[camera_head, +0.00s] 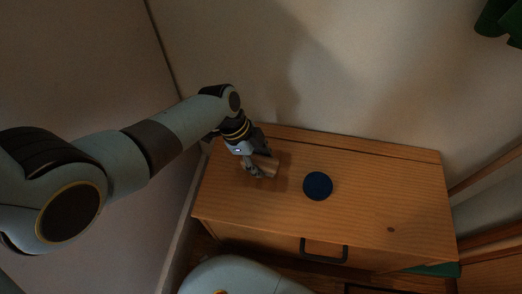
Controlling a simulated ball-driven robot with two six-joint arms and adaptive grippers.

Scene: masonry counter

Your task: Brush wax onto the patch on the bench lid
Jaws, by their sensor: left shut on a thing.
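The bench lid (370,213) is light wood, with a dark handle on the front of the bench below it. A round dark blue thing (317,186), perhaps a wax tin, lies near the lid's middle. My left gripper (259,170) is over the left part of the lid, left of the blue round thing. It is shut on a small brown block-like thing (268,165), likely the brush. A darker area (283,158) shows around it, which may be the patch or a shadow. I cannot tell if the brush touches the lid. My right gripper is not in view.
A small dark spot (390,229) marks the lid's right part, which is otherwise clear. A wall stands behind and to the left of the bench. The dark handle (323,250) sticks out in front. Something green (500,20) hangs at the top right.

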